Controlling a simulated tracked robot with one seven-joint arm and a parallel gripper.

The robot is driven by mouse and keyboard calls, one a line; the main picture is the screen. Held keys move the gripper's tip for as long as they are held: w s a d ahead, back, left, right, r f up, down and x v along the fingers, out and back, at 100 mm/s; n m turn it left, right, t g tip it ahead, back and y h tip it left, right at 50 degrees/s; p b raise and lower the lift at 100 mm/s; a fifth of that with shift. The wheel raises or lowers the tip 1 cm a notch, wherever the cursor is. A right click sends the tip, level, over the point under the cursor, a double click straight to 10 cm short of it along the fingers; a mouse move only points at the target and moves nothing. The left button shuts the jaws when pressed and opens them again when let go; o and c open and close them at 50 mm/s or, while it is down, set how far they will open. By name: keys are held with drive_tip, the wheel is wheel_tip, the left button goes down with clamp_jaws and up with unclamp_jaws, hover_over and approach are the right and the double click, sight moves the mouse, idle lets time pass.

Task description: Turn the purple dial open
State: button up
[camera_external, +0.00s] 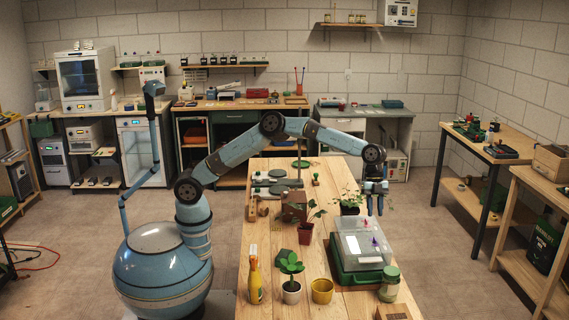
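A small purple dial (375,242) sits on top of a clear lid (350,243) over a green tray (355,277) on the right side of the wooden table. A second small pinkish-purple dial (364,224) sits further back on the same lid. They are too small to tell how either is turned. My gripper (375,212) points down above the back right part of the lid. Its two fingers are apart with nothing visible between them. It looks clear of both dials.
A leafy plant (349,203) stands just left of my gripper, and a red pot (306,233) stands left of the lid. A greenish jar (389,284) stands at the tray's front right corner. A yellow pot (322,291) and yellow bottle (255,281) stand in front.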

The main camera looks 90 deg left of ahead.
sight(375, 240)
drive_tip(key=x, duration=0.9)
drive_tip(key=shift+f, duration=0.15)
drive_tip(key=shift+c, duration=0.2)
clamp_jaws()
